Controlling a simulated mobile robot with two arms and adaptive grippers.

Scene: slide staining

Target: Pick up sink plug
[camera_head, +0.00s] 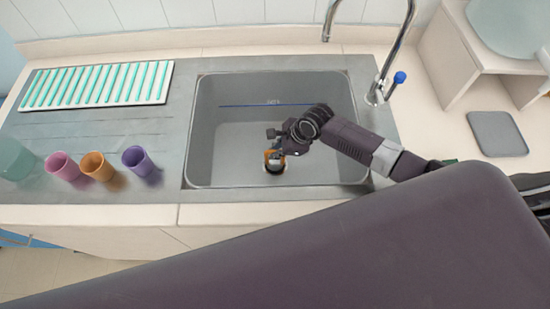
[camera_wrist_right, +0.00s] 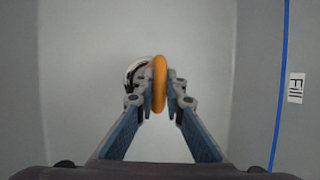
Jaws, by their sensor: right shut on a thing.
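The sink plug (camera_wrist_right: 159,84) is orange and shows edge-on between my right fingertips in the right wrist view. In the head view the orange plug (camera_head: 268,154) shows partly, low in the grey sink (camera_head: 230,165), with the gripper covering some of it. My right gripper (camera_head: 275,150) reaches down into the sink from the right and is shut on the plug. The gripper's fingers (camera_wrist_right: 159,102) press on both sides of it in the wrist view. A round drain (camera_wrist_right: 133,78) with a pale rim lies behind the plug. My left gripper is not in view.
A chrome tap (camera_head: 378,92) stands at the sink's right rear corner. Purple (camera_head: 141,161), orange (camera_head: 98,166) and pink (camera_head: 63,166) cups stand left of the sink, near a green-striped rack (camera_head: 97,84). A blue line (camera_wrist_right: 281,80) runs along the sink wall.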

